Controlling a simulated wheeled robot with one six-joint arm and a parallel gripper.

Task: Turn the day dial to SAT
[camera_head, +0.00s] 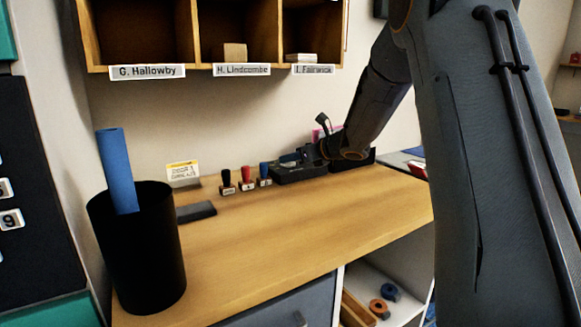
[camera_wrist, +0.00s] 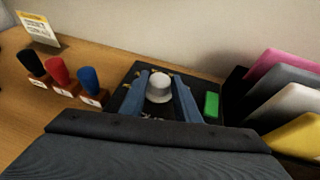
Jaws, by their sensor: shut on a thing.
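The day dial is a pale grey round knob (camera_wrist: 160,88) on a dark box (camera_wrist: 121,99) in the wrist view. My gripper (camera_wrist: 159,82) has its two blue-grey fingers on either side of the knob and is shut on it. Small light and yellowish marks show on the box around the fingers, too small and partly covered to read. I cannot tell which day the dial points to. In the head view, the dark box (camera_head: 300,175) stands at the back of the wooden counter. My gripper (camera_head: 300,156) is low over it, and the knob is hidden there.
Black, red and blue stamps (camera_wrist: 61,76) stand left of the box. A green button (camera_wrist: 211,104) is on its right side. Coloured folders (camera_wrist: 290,100) stand further right. A black bin (camera_head: 137,250) with a blue roll is on the counter's left; its middle is clear.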

